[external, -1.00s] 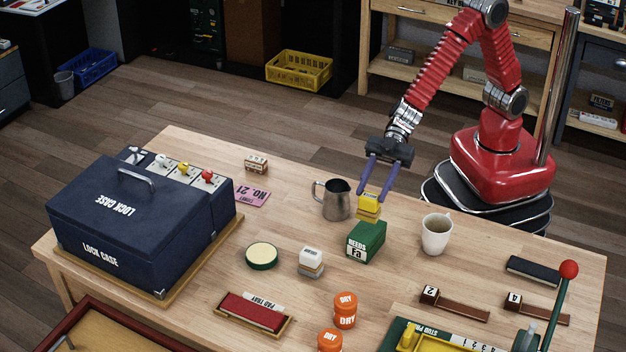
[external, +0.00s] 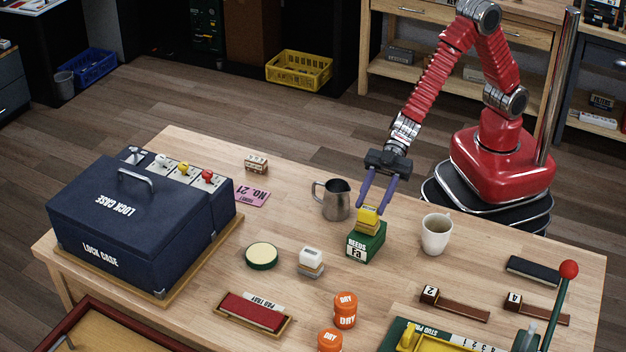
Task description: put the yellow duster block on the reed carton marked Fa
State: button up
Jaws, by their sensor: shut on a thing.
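The yellow duster block (external: 368,217) has a yellow top and a paler lower layer. My gripper (external: 376,207) is shut on it from above. The block covers part of the carton's top.
A metal jug (external: 336,200) stands close to the left of the carton and a white cup (external: 436,234) to the right. A white-topped block (external: 311,262) lies front left, and orange tubs (external: 345,311) stand in front. A dark lock case (external: 130,225) fills the table's left side.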

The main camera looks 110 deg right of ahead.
jog(key=o, duration=1.1)
jog(key=shift+s+d+r, duration=0.3)
jog(key=shift+d, duration=0.1)
jog(key=v, duration=1.1)
jog(key=shift+a, duration=0.1)
